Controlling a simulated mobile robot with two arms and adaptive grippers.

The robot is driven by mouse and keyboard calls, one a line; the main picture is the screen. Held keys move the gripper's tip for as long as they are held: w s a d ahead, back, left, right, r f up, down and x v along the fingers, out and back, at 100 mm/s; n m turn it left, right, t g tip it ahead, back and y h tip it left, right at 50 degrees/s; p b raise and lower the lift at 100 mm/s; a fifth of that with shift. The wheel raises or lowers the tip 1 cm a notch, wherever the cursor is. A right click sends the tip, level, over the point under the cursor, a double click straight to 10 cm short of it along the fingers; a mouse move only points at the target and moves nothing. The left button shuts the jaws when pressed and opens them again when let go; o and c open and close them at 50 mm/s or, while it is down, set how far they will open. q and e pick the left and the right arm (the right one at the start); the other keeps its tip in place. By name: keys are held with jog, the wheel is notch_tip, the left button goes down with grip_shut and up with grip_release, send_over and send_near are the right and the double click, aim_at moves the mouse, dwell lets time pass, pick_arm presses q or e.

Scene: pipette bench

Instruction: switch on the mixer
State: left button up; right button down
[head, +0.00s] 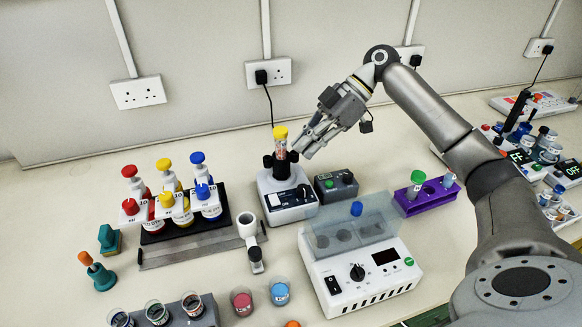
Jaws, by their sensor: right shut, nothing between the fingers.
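The small white device with a black cup on top, which looks like the mixer (270,209), stands near the middle of the bench. Its front has a dark panel with a switch (304,192). A yellow-capped tube (280,134) stands upright in the black cup. My right gripper (301,150) is shut and empty, pointing down and left beside the tube, above the back right of the mixer. I cannot tell whether its fingertips touch the tube. My left gripper is not in view.
A dark control box (335,186) sits right of the mixer. A larger white device (365,293) with a clear lid, knob and dark display stands in front. Small cups stand at the front.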

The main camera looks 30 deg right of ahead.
jog(key=shift+a+r, duration=0.25)
jog(key=shift+r, duration=0.2)
jog(key=p, duration=0.3)
send_over(277, 201)
notch_tip(277, 201, down, 6)
jog(key=shift+w+d+f, duration=0.15)
jog(key=shift+f, duration=0.1)
notch_tip(277, 201, down, 4)
jog(key=shift+r+p, duration=0.25)
jog(key=shift+p, duration=0.3)
jog(key=shift+f, duration=0.5)
jog(key=shift+f, duration=0.1)
